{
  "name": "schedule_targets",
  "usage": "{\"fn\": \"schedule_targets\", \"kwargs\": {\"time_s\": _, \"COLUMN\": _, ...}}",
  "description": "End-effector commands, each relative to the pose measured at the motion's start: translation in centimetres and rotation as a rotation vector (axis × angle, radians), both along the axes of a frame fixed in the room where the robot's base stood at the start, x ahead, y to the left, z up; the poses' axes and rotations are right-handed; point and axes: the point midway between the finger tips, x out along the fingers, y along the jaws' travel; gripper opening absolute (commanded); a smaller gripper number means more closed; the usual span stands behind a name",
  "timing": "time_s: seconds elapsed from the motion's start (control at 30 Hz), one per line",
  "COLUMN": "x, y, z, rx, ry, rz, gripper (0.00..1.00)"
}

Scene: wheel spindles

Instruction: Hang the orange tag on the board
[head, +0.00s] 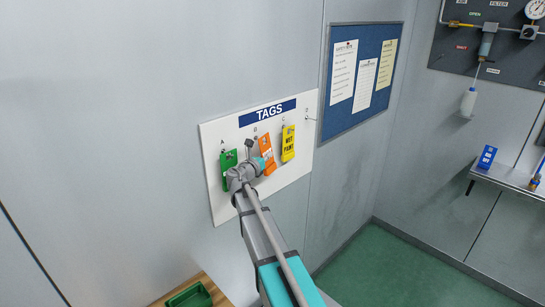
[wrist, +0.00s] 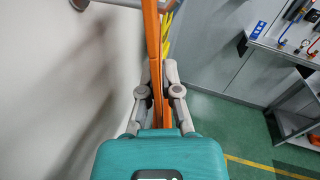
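The white tag board (head: 218,205) is on the wall, with a blue TAGS header and lettered pegs. The orange tag (head: 266,145) is in front of the board below the letter B, between the green tag (head: 229,170) and the yellow tag (head: 288,143). My gripper (wrist: 158,85) is shut on the orange tag, which shows edge-on and upright between the fingers in the wrist view (wrist: 153,50).
A blue notice board (head: 347,115) with papers hangs right of the tag board. A green tray (head: 190,296) sits on a wooden surface below. A shelf (head: 505,174) with a blue item stands at the right. Green floor between is clear.

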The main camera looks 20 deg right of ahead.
Motion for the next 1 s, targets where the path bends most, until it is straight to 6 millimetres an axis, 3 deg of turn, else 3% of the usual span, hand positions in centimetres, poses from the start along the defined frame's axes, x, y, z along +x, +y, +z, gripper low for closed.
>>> {"fn": "schedule_targets", "kwargs": {"time_s": 0.33, "x": 1.09, "y": 0.44, "z": -0.73, "rx": 0.0, "ry": 0.0, "rz": 0.0, "gripper": 0.0}}
{"fn": "schedule_targets", "kwargs": {"time_s": 1.0, "x": 1.27, "y": 0.48, "z": -0.96, "rx": 0.0, "ry": 0.0, "rz": 0.0, "gripper": 0.0}}
